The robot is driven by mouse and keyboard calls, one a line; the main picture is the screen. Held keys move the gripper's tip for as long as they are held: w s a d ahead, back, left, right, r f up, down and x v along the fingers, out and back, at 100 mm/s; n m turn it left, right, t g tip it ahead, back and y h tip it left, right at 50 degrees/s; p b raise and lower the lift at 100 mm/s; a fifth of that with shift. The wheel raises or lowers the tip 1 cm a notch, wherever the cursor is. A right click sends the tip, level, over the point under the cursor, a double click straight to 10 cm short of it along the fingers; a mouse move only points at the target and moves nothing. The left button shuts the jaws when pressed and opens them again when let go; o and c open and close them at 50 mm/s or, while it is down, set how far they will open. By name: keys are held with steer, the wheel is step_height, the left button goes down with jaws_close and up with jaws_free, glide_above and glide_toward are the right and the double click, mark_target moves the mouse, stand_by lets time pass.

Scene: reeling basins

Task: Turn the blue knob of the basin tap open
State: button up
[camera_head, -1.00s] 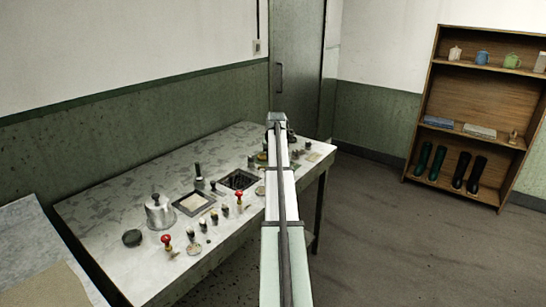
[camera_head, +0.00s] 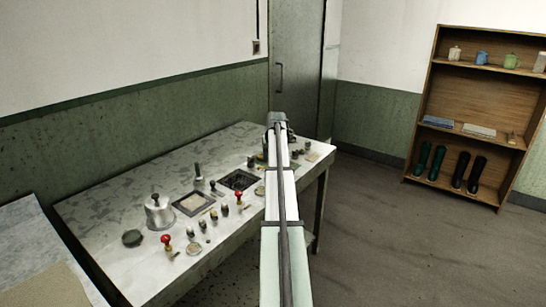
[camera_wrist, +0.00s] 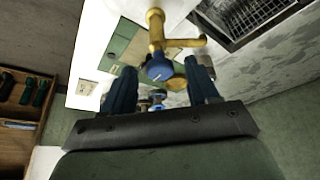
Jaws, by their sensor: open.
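The brass tap (camera_wrist: 156,32) stands in the upper middle of the wrist view, with its spout pointing right. Its blue knob (camera_wrist: 160,69) faces the camera and has a pale mark on it. My gripper (camera_wrist: 167,64) is open, with one dark blue finger on each side of the knob. Gaps show between the knob and both fingers in this view; how deep the knob sits between them is hard to tell. In the head view my arm covers most of the tap and the gripper.
A dark grated basin (camera_head: 240,180) is sunk in the marble-topped table (camera_head: 110,208), left of my arm. A wooden shelf (camera_head: 478,97) stands at right beyond open floor.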

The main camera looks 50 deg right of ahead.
steer(key=v, duration=1.4)
steer(key=shift+f, duration=0.1)
